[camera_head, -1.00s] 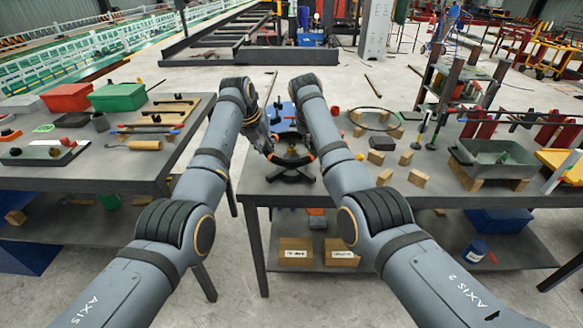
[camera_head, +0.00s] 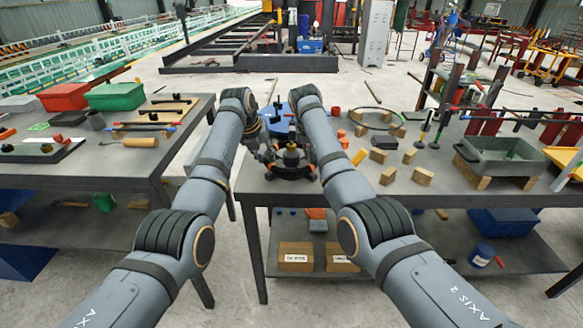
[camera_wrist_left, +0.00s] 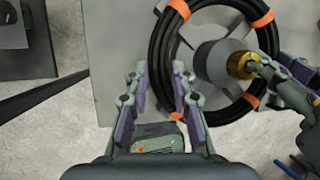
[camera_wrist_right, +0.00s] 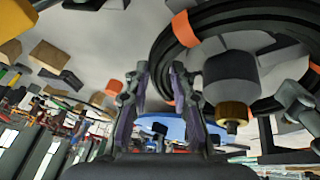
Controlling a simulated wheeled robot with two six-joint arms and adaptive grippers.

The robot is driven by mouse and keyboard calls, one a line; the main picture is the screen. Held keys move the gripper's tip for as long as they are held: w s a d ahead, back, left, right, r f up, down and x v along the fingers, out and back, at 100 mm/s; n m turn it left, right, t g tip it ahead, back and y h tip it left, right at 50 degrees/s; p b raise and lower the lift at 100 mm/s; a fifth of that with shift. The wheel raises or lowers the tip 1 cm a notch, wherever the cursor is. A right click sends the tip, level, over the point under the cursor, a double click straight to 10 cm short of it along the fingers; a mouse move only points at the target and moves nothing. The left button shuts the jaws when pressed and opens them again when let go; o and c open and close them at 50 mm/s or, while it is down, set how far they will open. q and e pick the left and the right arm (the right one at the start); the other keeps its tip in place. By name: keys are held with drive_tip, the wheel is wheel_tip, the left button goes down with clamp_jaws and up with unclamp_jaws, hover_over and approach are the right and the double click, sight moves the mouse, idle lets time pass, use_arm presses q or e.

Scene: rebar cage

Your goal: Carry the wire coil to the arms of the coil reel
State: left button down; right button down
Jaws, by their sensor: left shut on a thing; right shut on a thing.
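The wire coil (camera_head: 274,173) is a black ring with orange bands, level around the coil reel at the front left of the middle table. The reel's dark post (camera_head: 291,156) stands up inside the ring. My left gripper (camera_wrist_left: 158,78) is shut on the coil's side (camera_wrist_left: 161,50). My right gripper (camera_wrist_right: 160,74) is shut on the coil's opposite side. The reel's grey hub and brass top (camera_wrist_left: 240,66) show inside the ring; they also show in the right wrist view (camera_wrist_right: 230,82). My right forearm hides part of the coil in the head view; whether it rests on the arms is unclear.
Right of the reel are wooden blocks (camera_head: 424,176), a thin ring on blocks (camera_head: 378,112) and a grey tub (camera_head: 500,168). A side table (camera_head: 100,172) with tools stands left, across a narrow gap. Cardboard boxes (camera_head: 296,258) sit on the lower shelf.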

use_arm(q)
drive_tip(key=c, duration=1.1)
unclamp_jaws()
use_arm(e)
drive_tip(key=c, duration=1.1)
unclamp_jaws()
drive_tip(key=shift+s, duration=0.1)
drive_tip(key=shift+c, duration=0.2)
use_arm(q)
drive_tip(key=shift+r, duration=0.1)
drive_tip(key=v, duration=1.2)
drive_tip(key=shift+a, duration=0.1)
use_arm(e)
drive_tip(key=v, duration=1.2)
drive_tip(key=shift+a+f, duration=0.1)
drive_tip(key=shift+a, duration=0.05)
